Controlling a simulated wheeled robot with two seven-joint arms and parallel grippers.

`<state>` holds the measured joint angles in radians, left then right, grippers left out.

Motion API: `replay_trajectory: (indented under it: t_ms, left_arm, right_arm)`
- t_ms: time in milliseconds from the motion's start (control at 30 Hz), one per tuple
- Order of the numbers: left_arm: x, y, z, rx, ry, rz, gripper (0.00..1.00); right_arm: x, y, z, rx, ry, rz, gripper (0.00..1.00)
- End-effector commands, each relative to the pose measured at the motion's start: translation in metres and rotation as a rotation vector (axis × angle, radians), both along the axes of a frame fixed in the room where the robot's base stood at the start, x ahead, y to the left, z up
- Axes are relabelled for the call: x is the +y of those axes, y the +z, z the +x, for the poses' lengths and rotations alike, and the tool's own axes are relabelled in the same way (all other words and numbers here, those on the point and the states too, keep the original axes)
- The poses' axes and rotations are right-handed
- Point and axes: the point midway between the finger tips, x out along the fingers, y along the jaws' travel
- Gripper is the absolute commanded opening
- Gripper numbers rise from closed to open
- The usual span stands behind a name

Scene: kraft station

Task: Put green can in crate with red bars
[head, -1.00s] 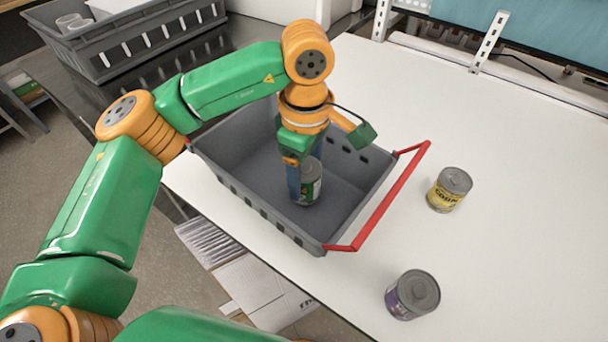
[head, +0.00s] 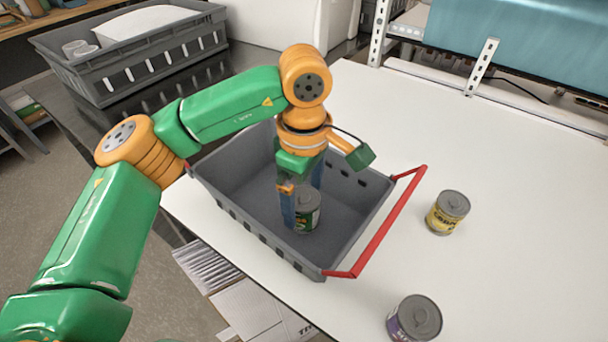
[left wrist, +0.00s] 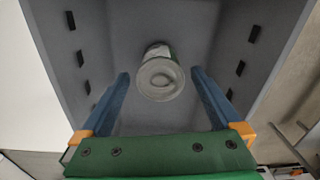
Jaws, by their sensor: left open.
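The green can (head: 309,215) stands upright on the floor of the grey crate with red bars (head: 350,205). In the left wrist view the can (left wrist: 160,75) shows its round lid, beyond and between the fingertips. My left gripper (head: 302,205) reaches down into the crate with its blue fingers around the can. In the left wrist view the left gripper (left wrist: 165,80) is open, with gaps between the can and both fingers. My right gripper is not in view.
A yellow can (head: 447,213) and a purple-labelled can (head: 414,320) stand on the white table (head: 500,180), right of the crate. A dark grey crate (head: 140,60) with cups sits at the back left. The table's right side is clear.

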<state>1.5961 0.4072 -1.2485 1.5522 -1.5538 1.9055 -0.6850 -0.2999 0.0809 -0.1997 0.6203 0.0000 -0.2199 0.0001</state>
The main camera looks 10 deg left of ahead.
Motion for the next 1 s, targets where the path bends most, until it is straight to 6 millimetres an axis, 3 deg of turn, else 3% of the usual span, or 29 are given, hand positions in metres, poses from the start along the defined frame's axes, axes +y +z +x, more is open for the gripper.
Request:
replay_trajectory:
  t_ms: [200, 400, 1000]
  left_arm:
    - [0.0, 0.06, 0.0, -0.004, 0.001, 0.0, 0.99]
    - [-0.001, 0.097, 0.0, -0.002, -0.002, 0.0, 0.99]
    - [0.0, 0.101, 0.0, 0.0, -0.001, 0.0, 0.99]
  right_arm:
    - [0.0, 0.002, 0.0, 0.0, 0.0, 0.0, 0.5]
    - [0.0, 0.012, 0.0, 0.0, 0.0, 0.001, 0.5]
    - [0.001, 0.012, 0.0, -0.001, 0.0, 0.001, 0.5]
